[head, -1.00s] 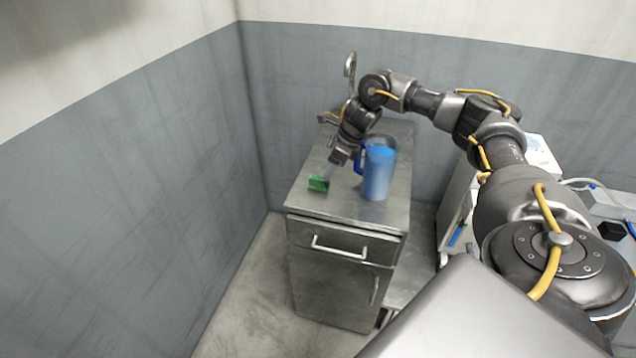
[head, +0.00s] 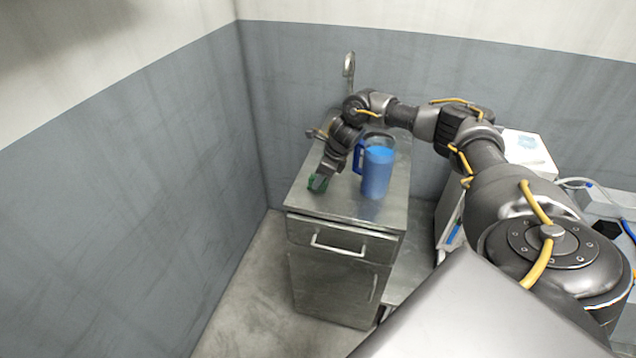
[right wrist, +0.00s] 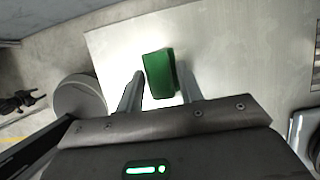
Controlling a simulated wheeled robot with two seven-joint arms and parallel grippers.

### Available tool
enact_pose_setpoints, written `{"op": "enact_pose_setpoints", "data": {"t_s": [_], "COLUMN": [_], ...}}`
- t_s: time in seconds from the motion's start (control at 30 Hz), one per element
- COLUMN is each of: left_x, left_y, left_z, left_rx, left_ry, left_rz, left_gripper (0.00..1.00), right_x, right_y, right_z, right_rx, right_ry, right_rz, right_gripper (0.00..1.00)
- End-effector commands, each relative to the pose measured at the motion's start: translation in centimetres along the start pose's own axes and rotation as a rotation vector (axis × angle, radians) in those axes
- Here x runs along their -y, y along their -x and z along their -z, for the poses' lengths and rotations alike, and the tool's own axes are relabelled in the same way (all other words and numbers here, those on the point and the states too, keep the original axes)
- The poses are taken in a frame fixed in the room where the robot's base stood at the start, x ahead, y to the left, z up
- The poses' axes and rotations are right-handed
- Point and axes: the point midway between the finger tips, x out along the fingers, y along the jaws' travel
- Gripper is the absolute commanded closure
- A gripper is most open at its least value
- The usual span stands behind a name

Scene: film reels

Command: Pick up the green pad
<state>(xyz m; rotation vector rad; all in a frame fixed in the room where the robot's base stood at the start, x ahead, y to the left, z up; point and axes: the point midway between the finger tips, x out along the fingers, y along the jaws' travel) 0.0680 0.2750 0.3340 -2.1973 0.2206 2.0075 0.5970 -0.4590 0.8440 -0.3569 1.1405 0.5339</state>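The green pad (head: 317,186) lies on the metal cabinet top (head: 345,208), near its left front edge. In the head view my right gripper (head: 321,179) is over it and hides part of it. In the right wrist view the green block-shaped pad (right wrist: 159,73) shows between the tips of my right gripper (right wrist: 160,72). The two fingers are apart, one on each side of the pad. Whether either finger touches it I cannot tell. My left gripper is not in view.
A blue jug (head: 376,172) stands on the cabinet top just right of my right gripper. A faucet (head: 349,66) rises behind. A grey wall (head: 150,150) is close on the left. The cabinet top in front of the jug is clear.

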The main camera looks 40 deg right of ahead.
Motion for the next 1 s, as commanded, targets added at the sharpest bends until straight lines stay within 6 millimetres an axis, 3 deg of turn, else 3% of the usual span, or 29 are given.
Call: {"op": "enact_pose_setpoints", "data": {"t_s": [0.03, 0.23, 0.67, 0.83, 1.0], "left_x": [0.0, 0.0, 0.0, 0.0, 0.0], "left_y": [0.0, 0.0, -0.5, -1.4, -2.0], "left_z": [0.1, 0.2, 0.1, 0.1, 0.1], "left_rx": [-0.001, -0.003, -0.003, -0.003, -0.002], "left_ry": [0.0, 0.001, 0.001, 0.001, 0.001], "left_rz": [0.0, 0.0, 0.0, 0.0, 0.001], "left_gripper": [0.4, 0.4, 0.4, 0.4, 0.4], "right_x": [0.0, 0.0, 0.1, 0.0, -1.4], "right_y": [0.0, 0.0, 0.9, 3.4, 8.0], "right_z": [0.0, 0.0, -0.5, -1.1, 0.2], "right_rx": [0.0, 0.0, 0.004, 0.005, 0.005], "right_ry": [0.0, 0.0, 0.0, 0.001, 0.003], "right_rz": [0.0, 0.0, 0.001, 0.002, 0.005], "right_gripper": [0.7, 0.96, 0.97, 0.97, 0.97]}}
